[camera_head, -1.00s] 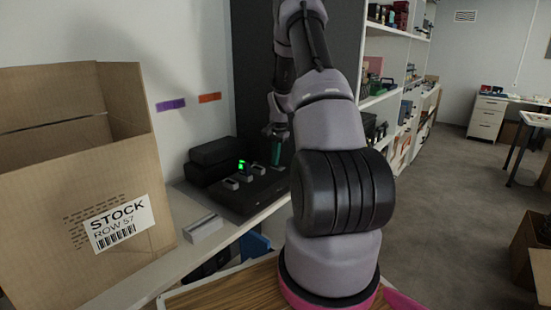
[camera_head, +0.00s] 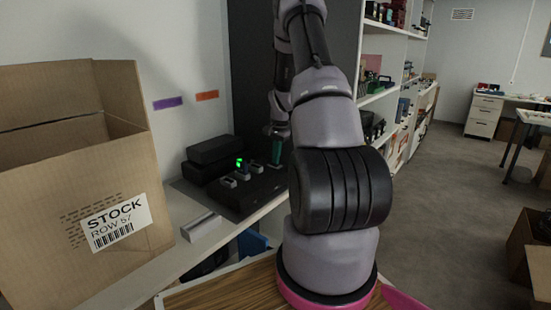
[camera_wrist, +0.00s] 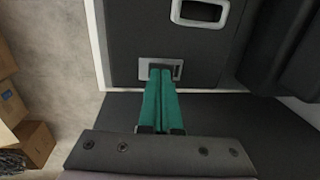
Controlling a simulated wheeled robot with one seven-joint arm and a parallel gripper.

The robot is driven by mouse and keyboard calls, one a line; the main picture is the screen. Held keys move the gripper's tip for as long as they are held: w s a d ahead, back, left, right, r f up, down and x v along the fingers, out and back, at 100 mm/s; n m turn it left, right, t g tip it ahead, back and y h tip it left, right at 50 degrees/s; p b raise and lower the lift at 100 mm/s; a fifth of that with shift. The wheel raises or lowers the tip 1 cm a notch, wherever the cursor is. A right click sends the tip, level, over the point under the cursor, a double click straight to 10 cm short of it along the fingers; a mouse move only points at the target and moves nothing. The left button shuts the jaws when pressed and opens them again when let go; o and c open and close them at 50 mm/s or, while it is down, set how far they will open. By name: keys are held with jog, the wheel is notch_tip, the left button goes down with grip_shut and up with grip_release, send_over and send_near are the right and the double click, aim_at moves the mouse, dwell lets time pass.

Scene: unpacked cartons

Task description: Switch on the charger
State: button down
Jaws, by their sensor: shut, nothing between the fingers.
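The charger (camera_head: 238,203) is a black slab on the white shelf, with several pale-rimmed slots on top and a green light (camera_head: 239,163) glowing at one of them. In the wrist view the charger (camera_wrist: 200,48) fills the upper middle, with a pale slot frame (camera_wrist: 199,22) at the top. A small grey switch plate (camera_wrist: 178,68) sits near its edge. My gripper (camera_wrist: 160,74) has green fingers pressed together with nothing between them. Their tips overlap the switch plate and hide its middle; I cannot tell whether they touch. In the head view my gripper (camera_head: 276,160) is over the charger's right end.
An open cardboard carton (camera_head: 50,190) stands on the shelf at the left. A small grey block (camera_head: 201,227) lies in front of the charger. Black boxes (camera_head: 210,150) stand behind it, and a dark panel (camera_head: 252,70) rises at the back.

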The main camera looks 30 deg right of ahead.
notch_tip(320, 180, up, 14)
jog(key=s, duration=0.1)
jog(key=shift+s+d, duration=0.3)
jog(key=shift+d, duration=0.05)
